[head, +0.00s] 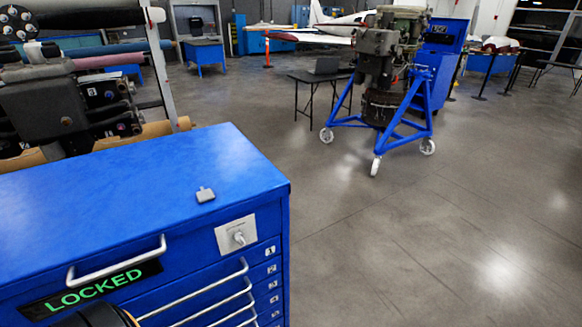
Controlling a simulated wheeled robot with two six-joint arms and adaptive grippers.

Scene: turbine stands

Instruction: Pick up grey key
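A small grey key (205,194) lies flat on the blue top of a tool cabinet (130,180), close to the front edge and towards its right end. Nothing touches it. Below it, on the cabinet's front, is a pale lock plate (236,236) with a light grey knob or key-like piece in its middle; I cannot tell which. A sign on the cabinet front reads LOCKED in green (92,290). Neither gripper's fingers show in the head view.
The cabinet has several numbered drawers with silver handles (205,300). Dark machinery (70,100) stands behind it at left. An engine on a blue wheeled stand (400,115) and a black table (318,78) stand farther back. The floor at right is clear.

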